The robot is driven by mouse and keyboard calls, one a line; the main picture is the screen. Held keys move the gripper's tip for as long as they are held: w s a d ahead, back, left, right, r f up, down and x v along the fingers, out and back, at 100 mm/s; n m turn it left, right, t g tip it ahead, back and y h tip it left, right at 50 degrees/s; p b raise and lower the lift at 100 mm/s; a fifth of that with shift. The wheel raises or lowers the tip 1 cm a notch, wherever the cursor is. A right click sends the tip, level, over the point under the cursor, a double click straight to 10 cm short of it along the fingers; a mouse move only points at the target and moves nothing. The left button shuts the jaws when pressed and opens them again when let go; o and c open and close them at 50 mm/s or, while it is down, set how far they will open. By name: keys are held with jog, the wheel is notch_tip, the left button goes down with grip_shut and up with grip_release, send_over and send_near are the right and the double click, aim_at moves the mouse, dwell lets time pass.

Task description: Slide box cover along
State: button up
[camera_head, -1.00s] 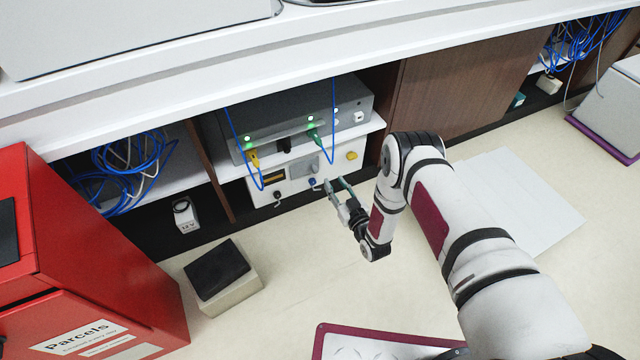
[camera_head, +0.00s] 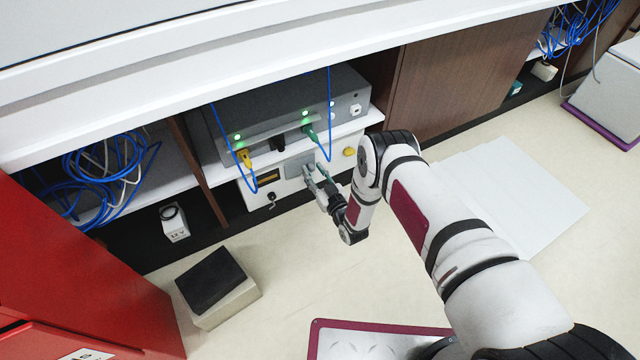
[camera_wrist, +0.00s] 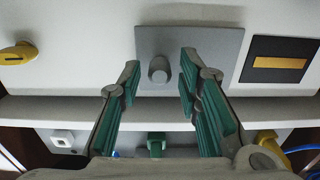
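The box cover appears as a flat grey plate (camera_wrist: 212,48) with a round grey knob (camera_wrist: 158,70) on the front of a white box (camera_head: 283,188). The plate also shows in the head view (camera_head: 293,167), partly behind my gripper. My gripper (camera_head: 314,172) is in front of the white box. In the wrist view my gripper (camera_wrist: 160,72) is open, with one green-padded finger to each side of the knob. The fingers look apart from the knob; whether their tips reach around it is unclear.
A yellow-striped black slot (camera_wrist: 281,60) and a yellow knob (camera_wrist: 18,53) flank the plate. A grey device (camera_head: 285,115) with blue cables sits on the shelf above. A red parcel box (camera_head: 75,270) and a black-topped box (camera_head: 215,285) stand left. Floor below my gripper is clear.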

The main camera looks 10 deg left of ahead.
jog(key=shift+w+a, duration=0.1)
jog(key=shift+w, duration=0.1)
grip_shut()
jog(key=shift+s+a, duration=0.1)
jog(key=shift+s+a, duration=1.05)
jog(key=shift+a, duration=0.5)
jog(key=shift+s+a, duration=1)
jog(key=shift+a, duration=0.5)
jog(key=shift+s+a, duration=1.05)
jog(key=shift+a, duration=0.5)
jog(key=shift+o, duration=1.1)
grip_release()
